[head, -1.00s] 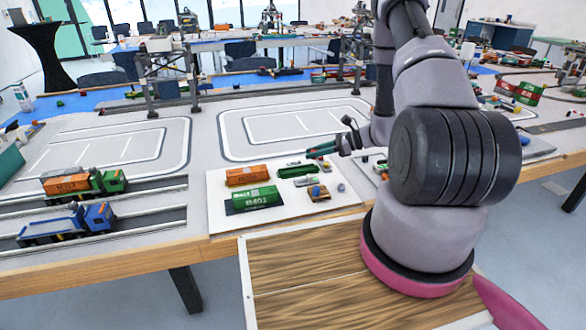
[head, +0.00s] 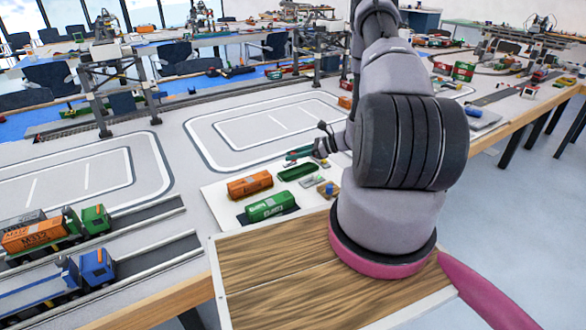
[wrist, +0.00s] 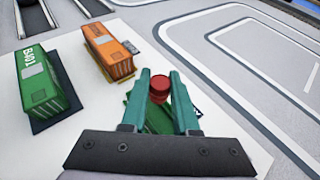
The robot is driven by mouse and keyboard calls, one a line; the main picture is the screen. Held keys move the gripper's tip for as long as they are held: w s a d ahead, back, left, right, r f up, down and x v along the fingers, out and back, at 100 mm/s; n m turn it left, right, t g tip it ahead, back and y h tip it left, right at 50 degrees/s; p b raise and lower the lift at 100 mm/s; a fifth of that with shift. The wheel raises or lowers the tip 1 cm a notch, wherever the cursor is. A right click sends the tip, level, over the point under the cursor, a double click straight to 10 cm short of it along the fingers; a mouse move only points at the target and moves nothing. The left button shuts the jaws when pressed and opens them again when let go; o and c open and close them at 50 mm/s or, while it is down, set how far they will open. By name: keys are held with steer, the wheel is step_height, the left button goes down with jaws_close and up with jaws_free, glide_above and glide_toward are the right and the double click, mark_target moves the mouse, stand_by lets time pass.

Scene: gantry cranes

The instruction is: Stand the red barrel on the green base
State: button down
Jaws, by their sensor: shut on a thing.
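The red barrel (wrist: 160,84) is between the two teal fingers of my gripper (wrist: 162,82) in the wrist view, and the gripper is shut on it. In the head view my gripper (head: 299,152) is above the far part of the white board, and the barrel cannot be made out there. A green tray-like piece, which looks like the green base (head: 298,172), lies on the board just below and nearer than the fingers. In the wrist view a green surface (wrist: 158,120) shows below the barrel, partly hidden by the fingers. The barrel appears apart from it, but the height is unclear.
On the white board (head: 222,206) stand an orange container (head: 249,184) and a green container (head: 270,206). Trucks (head: 85,272) stand at the left. The marked lanes (head: 265,130) behind are clear.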

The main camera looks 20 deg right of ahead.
mark_target(294, 172)
steer(key=shift+f, duration=2.6)
steer(key=shift+f, duration=0.1)
steer(key=c, duration=0.7)
jaws_free()
steer(key=shift+s+d+r, duration=0.15)
steer(key=shift+d+r, duration=0.1)
steer(key=shift+d, duration=0.05)
steer(key=v, duration=1.1)
steer(key=shift+d, duration=0.15)
